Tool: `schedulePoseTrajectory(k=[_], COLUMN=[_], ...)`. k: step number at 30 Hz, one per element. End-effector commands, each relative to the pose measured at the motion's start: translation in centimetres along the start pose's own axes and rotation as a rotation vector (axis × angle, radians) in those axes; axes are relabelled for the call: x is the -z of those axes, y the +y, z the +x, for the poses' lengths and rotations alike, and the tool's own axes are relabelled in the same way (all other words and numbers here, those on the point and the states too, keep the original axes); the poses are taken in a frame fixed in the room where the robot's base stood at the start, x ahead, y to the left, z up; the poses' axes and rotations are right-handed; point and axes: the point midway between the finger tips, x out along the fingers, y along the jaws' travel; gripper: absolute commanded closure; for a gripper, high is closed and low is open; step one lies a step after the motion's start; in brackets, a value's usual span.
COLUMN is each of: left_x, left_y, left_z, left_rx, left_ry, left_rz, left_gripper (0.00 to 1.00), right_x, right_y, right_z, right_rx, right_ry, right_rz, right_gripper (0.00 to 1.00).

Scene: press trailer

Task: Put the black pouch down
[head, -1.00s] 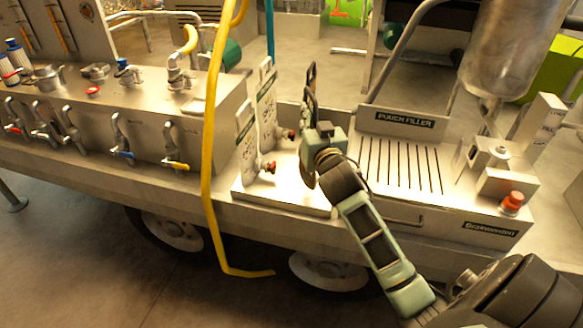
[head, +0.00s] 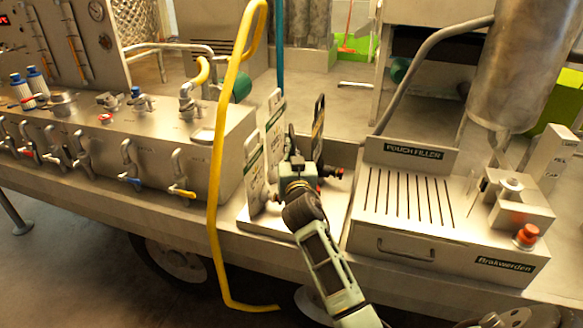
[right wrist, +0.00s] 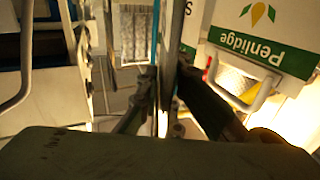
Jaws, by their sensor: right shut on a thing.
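The black pouch (head: 319,127) stands upright, seen nearly edge-on, over the pale tray left of the pouch filler. My right gripper (head: 300,168) is in front of it and shut on it. In the right wrist view my right gripper (right wrist: 165,100) has its fingers closed around the thin upright pouch (right wrist: 168,45). The gripper hides the pouch's lower part, so I cannot tell whether it touches the tray (head: 333,215). My left gripper is not in view.
Two white pouches (head: 252,160) stand upright just left of my gripper; a white Penlidge label (right wrist: 255,35) shows close by in the right wrist view. The pouch filler (head: 410,200) is at the right.

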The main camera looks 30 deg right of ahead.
Motion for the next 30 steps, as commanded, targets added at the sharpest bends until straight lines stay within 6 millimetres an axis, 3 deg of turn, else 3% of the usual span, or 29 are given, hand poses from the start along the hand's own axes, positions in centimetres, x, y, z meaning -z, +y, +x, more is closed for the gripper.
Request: schedulePoseTrajectory(k=[8,19,26,30], left_x=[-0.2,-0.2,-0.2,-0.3], left_y=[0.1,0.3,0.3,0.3], left_z=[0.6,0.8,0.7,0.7], left_rx=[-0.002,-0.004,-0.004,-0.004], left_ry=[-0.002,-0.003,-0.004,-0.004], left_rz=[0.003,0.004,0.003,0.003], left_gripper=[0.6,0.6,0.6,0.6], right_x=[-3.8,-4.2,-4.2,-4.1], right_y=[0.0,0.1,0.1,0.1], right_z=[0.0,0.0,0.0,0.0], right_rx=[0.001,0.001,0.001,0.001], right_ry=[-0.002,-0.001,-0.001,-0.001], right_rz=[0.0,0.001,0.001,0.001], right_gripper=[1.0,1.0,0.77,0.76])
